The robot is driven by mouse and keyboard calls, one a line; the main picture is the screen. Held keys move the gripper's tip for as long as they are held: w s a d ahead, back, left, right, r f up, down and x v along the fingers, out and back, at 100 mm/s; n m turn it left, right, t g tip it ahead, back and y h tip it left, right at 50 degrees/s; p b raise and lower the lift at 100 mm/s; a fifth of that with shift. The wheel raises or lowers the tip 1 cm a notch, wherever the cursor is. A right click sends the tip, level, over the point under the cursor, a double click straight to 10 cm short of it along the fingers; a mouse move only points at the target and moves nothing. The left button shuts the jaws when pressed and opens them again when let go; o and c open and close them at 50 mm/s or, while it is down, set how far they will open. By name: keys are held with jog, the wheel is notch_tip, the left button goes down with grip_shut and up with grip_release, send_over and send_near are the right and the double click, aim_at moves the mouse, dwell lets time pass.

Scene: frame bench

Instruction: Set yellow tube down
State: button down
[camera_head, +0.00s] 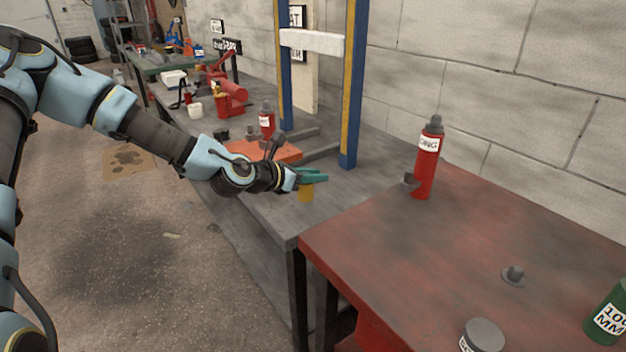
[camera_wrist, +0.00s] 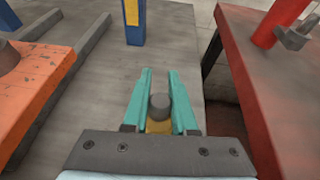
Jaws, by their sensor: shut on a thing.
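The yellow tube (camera_head: 306,193) is between the teal fingers of my gripper (camera_head: 313,177), over the near end of the grey bench (camera_head: 262,206). In the wrist view my gripper (camera_wrist: 160,98) is shut on the yellow tube (camera_wrist: 158,127), whose grey round top shows between the fingers. The tube looks upright in the head view. Whether its bottom touches the bench top, I cannot tell.
A blue and yellow frame (camera_head: 350,90) stands on the bench behind my gripper. An orange block (camera_head: 262,150) lies to the left. A red table (camera_head: 400,250) adjoins at right, with a red bottle (camera_head: 427,165) on it. Bare bench surrounds the tube.

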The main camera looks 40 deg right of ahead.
jog(key=shift+f, duration=0.9)
jog(key=c, duration=0.7)
grip_release()
jog(key=shift+f, duration=0.15)
